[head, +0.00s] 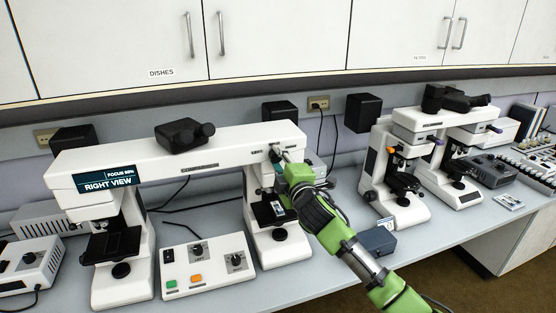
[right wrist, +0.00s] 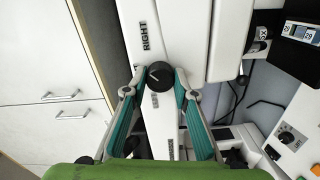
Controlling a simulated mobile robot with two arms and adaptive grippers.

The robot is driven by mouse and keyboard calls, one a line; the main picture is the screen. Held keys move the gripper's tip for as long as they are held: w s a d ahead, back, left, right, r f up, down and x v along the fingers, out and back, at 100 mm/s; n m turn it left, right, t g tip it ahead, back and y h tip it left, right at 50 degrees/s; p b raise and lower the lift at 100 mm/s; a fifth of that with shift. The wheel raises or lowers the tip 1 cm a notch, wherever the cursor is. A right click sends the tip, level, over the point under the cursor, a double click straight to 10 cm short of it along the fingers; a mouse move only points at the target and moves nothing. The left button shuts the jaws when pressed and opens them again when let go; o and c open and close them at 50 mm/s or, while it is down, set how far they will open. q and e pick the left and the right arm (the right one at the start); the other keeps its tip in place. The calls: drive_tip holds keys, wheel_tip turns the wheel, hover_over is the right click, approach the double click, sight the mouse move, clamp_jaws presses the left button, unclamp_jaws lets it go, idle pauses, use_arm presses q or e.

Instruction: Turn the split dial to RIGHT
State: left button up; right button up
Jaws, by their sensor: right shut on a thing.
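The split dial (right wrist: 160,76) is a small round black knob with a white mark, on the white bridge of the large twin microscope (head: 215,150). A "RIGHT" label (right wrist: 145,37) is printed close to it in the right wrist view. The white mark seems to lie on the label's side of the face, but its exact angle is too small to tell. The microscope's display (head: 105,180) reads "RIGHT VIEW" and "FOCUS 99%". My right gripper (head: 277,157) is shut on the dial, one fingertip on each side; it also shows in the right wrist view (right wrist: 160,79). My left gripper is not in view.
A control box (head: 207,264) with knobs and green and orange buttons stands between the microscope's two columns. Another microscope (head: 400,170) and a small dark blue box (head: 378,241) stand to the right of my arm. White cupboards (head: 280,40) hang above the bench.

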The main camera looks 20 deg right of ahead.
drive_tip(key=shift+f, duration=0.1)
drive_tip(key=o, duration=1.1)
drive_tip(key=s, duration=1.2)
drive_tip(key=shift+d, duration=0.2)
